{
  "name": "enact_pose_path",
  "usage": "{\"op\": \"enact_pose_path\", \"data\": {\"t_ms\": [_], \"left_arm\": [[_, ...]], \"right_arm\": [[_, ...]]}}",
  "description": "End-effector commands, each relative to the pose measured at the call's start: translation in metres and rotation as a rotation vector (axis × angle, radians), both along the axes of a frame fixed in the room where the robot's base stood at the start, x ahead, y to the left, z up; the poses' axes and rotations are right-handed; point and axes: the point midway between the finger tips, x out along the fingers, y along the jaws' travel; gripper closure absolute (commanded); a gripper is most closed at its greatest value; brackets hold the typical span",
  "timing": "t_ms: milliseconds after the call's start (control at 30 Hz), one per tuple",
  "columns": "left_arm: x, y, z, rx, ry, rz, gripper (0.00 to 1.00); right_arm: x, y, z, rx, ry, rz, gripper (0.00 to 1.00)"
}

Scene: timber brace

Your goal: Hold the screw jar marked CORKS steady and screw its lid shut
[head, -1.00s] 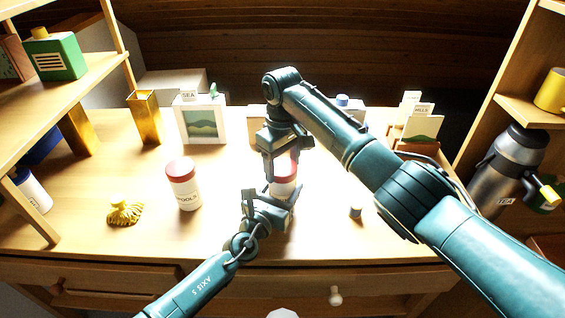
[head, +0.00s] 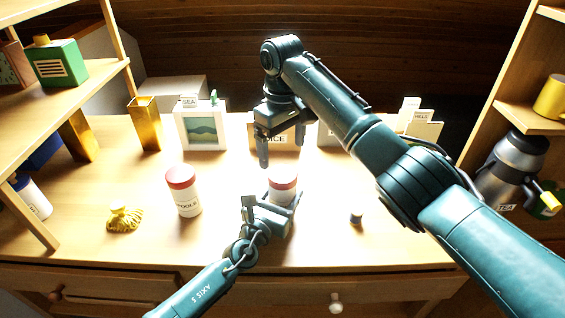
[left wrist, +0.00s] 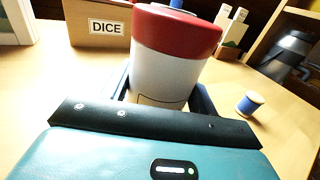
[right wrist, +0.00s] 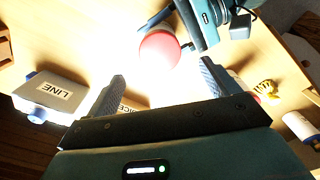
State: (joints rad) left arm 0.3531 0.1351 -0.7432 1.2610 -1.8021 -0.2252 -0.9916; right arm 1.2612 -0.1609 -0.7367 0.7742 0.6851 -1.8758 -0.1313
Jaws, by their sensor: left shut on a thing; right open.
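A white jar (head: 281,190) with a red lid (head: 284,181) stands upright on the desk. The lid sits on its mouth, looking level in the left wrist view (left wrist: 178,30); I cannot tell how tight it is. The jar's label is hidden, so I cannot read CORKS. My left gripper (head: 270,207) is shut around the jar's body (left wrist: 160,75), below the lid. My right gripper (head: 282,150) is open and empty above and behind the lid, not touching it. The lid also shows beyond its fingers in the right wrist view (right wrist: 158,52).
Another red-lidded jar (head: 185,195), its label ending in OOLS, stands to the left. A yellow cord bundle (head: 124,219) and a blue spool (head: 356,218) lie on the desk. A DICE box (head: 262,133) and a framed picture (head: 201,128) stand behind. Shelves flank both sides.

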Motion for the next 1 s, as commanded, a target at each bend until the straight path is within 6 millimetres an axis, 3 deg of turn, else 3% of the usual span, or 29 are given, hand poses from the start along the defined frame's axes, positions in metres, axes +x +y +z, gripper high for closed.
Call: {"op": "enact_pose_path", "data": {"t_ms": [100,233,667,700,1000], "left_arm": [[0.000,0.000,0.000,0.000,0.001,0.000,1.00],[0.000,0.000,0.000,0.000,0.001,0.000,1.00],[0.000,0.000,0.000,0.000,0.001,0.000,1.00],[0.000,0.000,0.000,0.000,0.001,0.000,0.38],[0.000,0.000,0.000,0.000,0.000,0.000,0.16]], "right_arm": [[0.000,0.001,0.024,0.001,-0.003,0.001,0.13],[0.000,0.000,0.041,0.001,-0.001,0.000,0.13],[0.000,0.000,0.050,-0.001,0.001,0.000,0.13],[0.000,0.000,0.050,0.000,0.001,0.000,0.13],[0.000,0.000,0.049,0.000,0.001,0.000,0.13]]}}
